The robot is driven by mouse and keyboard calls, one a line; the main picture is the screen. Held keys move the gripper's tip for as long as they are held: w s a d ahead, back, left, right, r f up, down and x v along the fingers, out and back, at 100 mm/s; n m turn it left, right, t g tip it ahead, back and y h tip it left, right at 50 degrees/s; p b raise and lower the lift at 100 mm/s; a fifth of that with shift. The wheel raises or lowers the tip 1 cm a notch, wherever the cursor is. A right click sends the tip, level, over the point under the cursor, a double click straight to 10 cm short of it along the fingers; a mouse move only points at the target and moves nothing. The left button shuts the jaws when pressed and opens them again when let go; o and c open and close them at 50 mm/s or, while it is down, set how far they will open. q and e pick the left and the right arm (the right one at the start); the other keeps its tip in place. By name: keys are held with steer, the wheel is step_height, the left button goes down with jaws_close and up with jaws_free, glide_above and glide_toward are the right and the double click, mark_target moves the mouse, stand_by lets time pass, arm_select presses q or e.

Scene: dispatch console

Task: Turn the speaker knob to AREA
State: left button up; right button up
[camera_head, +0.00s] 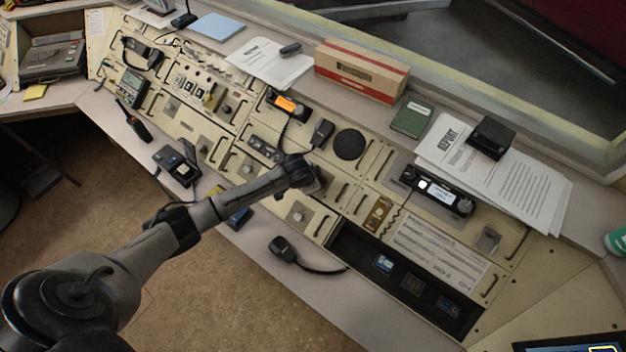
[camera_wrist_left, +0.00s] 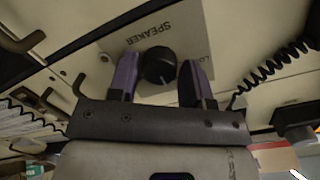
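The black round speaker knob (camera_wrist_left: 158,65) sits on a grey plate (camera_wrist_left: 138,40) marked SPEAKER, upside down in the left wrist view. A faint light mark shows on the knob, but its exact setting is hard to read. Smaller lettering beside the right finger is partly covered, and I cannot read AREA. My left gripper (camera_wrist_left: 160,72) is open, with one purple finger on each side of the knob and a visible gap to each. In the head view my left gripper (camera_head: 306,174) is over the middle of the console and hides the knob. My right gripper is not in view.
A handheld microphone (camera_head: 283,249) with a cord lies on the front ledge. A round black speaker grille (camera_head: 349,144) and a radio with an orange display (camera_head: 288,103) are beyond my gripper. Metal handles (camera_wrist_left: 22,42) stick up from the panels near the fingers.

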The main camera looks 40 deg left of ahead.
arm_select(q)
steer(key=c, duration=0.6)
steer(key=m+p, duration=0.2)
steer(key=p, duration=0.1)
steer(key=shift+r+m, duration=0.25)
steer(key=shift+m, duration=0.15)
steer(key=m+p, duration=0.3)
steer(key=m, duration=0.1)
steer(key=shift+f+y, duration=0.1)
steer(key=shift+y, duration=0.3)
steer(key=m+p, duration=0.1)
steer(key=m, duration=0.1)
steer(key=shift+d+m+p, duration=0.1)
steer(key=shift+m+p, duration=0.2)
steer(key=shift+f+m+t+p, duration=0.15)
steer(key=shift+m+t+p, duration=0.2)
steer(key=shift+m, duration=0.75)
steer(key=o, duration=0.9)
